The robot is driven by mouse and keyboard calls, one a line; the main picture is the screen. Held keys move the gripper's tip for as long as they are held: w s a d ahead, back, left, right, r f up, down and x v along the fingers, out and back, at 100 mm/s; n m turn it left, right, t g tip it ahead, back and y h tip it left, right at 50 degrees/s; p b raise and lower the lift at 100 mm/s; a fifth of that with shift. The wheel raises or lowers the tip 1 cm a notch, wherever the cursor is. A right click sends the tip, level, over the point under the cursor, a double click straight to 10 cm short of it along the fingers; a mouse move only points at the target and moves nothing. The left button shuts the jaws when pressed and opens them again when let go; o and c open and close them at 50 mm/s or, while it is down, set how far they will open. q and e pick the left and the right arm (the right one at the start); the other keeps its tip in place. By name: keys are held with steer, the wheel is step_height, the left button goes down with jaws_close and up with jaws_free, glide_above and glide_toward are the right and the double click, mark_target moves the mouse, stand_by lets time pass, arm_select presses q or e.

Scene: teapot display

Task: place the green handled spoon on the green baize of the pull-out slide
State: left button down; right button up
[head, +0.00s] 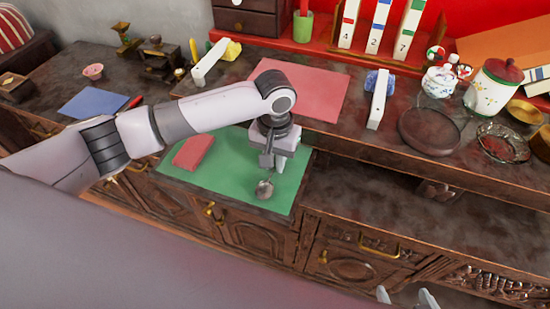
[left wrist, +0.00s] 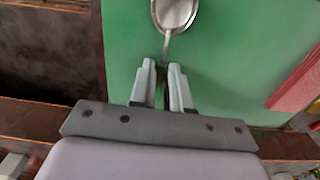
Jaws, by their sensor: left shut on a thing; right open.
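My left gripper (head: 277,155) is over the green baize (head: 228,179) of the pull-out slide. It is shut on a spoon, whose round metal bowl (head: 264,189) points toward the front of the slide. In the left wrist view the left gripper (left wrist: 167,72) closes on the spoon's thin neck, and the bowl (left wrist: 175,14) lies beyond the fingertips against the green. The spoon's handle is hidden by the gripper. I cannot tell whether the spoon touches the baize. My right gripper (head: 408,298) shows only its fingertips at the bottom edge, open and empty.
A red book-like block (head: 193,152) lies on the baize left of my gripper; it also shows in the left wrist view (left wrist: 298,85). A pink sheet (head: 300,92), a dark round tray (head: 430,130) and a lidded jar (head: 492,86) are on the cabinet top behind.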

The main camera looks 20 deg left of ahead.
arm_select(q)
steer(key=c, duration=1.1)
jaws_free()
step_height(320, 180, up, 12)
steer(key=shift+p, duration=0.3)
steer(key=shift+s, duration=0.1)
